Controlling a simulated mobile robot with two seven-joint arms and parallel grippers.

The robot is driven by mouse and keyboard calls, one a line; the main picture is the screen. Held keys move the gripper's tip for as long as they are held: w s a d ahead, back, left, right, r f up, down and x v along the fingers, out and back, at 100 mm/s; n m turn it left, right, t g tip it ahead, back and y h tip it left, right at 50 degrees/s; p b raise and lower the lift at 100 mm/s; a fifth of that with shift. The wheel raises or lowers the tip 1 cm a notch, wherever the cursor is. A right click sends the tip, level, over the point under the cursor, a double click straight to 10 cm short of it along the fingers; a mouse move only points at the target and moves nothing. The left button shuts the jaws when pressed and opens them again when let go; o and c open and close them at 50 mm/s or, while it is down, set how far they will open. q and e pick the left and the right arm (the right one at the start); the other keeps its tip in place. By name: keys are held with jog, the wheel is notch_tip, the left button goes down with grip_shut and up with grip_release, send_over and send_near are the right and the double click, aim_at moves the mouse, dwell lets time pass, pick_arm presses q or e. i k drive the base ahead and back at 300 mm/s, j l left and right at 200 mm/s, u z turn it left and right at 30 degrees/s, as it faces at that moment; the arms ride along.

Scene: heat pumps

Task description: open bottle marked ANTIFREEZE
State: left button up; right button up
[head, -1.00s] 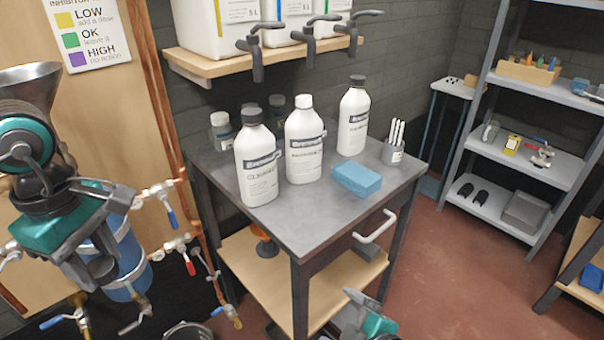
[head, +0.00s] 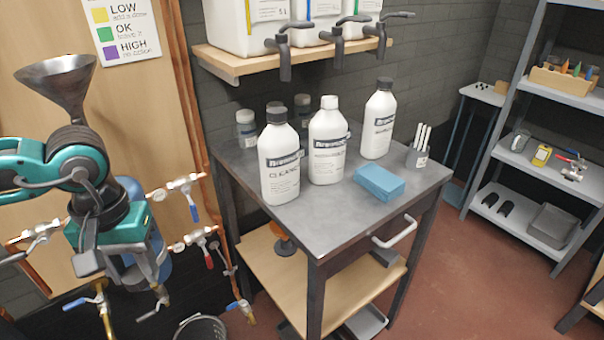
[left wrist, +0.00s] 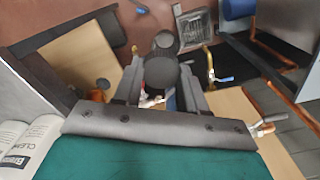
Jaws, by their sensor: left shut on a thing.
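Three white bottles stand upright and capped on the grey bench (head: 305,235). The left one (head: 279,165) has a dark cap and reads CLEANER. The middle one (head: 327,150) has a white cap; its label is too small to read surely. The back right one (head: 378,125) has a dark cap and an unreadable label. My left gripper (head: 150,292) is left of the bench, away from the bottles, pointing down. In the left wrist view its fingers (left wrist: 160,95) are shut on a dark round-ended thing (left wrist: 161,73), which I cannot identify. My right gripper is out of view.
A blue sponge (head: 379,182) and a pen cup (head: 417,157) sit right of the bottles. A shelf (head: 230,68) with tapped containers hangs above. Valved pipes (head: 190,240) and a metal funnel (head: 58,82) are near my left arm. The bench's front strip is clear.

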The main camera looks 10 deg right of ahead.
aim_at(327, 130)
jog(key=i+l+z, duration=0.15)
jog(key=z, duration=0.35)
jog(key=i+z, duration=0.25)
jog(key=z, duration=0.2)
